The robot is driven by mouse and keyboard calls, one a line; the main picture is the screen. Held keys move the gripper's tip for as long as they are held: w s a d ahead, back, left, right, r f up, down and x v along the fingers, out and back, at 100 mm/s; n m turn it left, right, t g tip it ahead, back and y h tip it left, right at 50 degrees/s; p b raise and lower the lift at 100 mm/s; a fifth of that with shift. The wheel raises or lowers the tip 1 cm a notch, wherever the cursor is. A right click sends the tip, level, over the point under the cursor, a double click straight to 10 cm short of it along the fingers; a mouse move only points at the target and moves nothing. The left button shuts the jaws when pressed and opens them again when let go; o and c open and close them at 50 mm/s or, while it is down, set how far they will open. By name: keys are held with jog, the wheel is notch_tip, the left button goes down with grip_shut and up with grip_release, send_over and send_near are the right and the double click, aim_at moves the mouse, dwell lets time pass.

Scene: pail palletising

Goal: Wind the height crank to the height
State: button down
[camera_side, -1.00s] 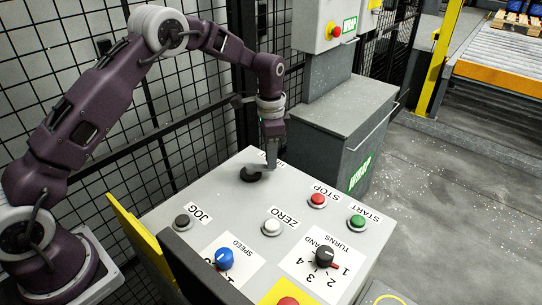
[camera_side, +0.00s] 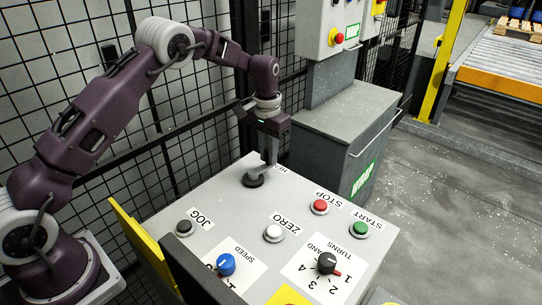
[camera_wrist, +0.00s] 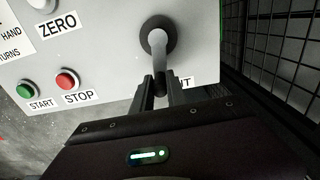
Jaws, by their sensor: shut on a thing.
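The height crank (camera_side: 254,181) is a dark round hub with a grey arm, at the far corner of the grey sloped panel. In the wrist view the crank (camera_wrist: 158,42) shows its arm reaching from the hub toward my fingers, ending in a dark handle. My gripper (camera_side: 269,160) points down over the crank and is shut on its handle. In the wrist view my gripper (camera_wrist: 161,88) has one finger on each side of the handle. The label beside the crank is partly hidden by the fingers.
The panel also carries a red STOP button (camera_side: 319,206), a green START button (camera_side: 360,229), a white ZERO button (camera_side: 274,233), a dark JOG button (camera_side: 184,228), a blue SPEED knob (camera_side: 226,264) and a black TURNS knob (camera_side: 327,263). Mesh fencing (camera_side: 185,120) stands behind.

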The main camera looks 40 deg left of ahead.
jog(key=shift+a+n, duration=0.5)
jog(key=shift+n, duration=0.3)
jog(key=c, duration=1.3)
grip_release()
jog(key=shift+c, duration=0.2)
notch_tip(320, 180, up, 7)
jog(key=shift+r, duration=0.1)
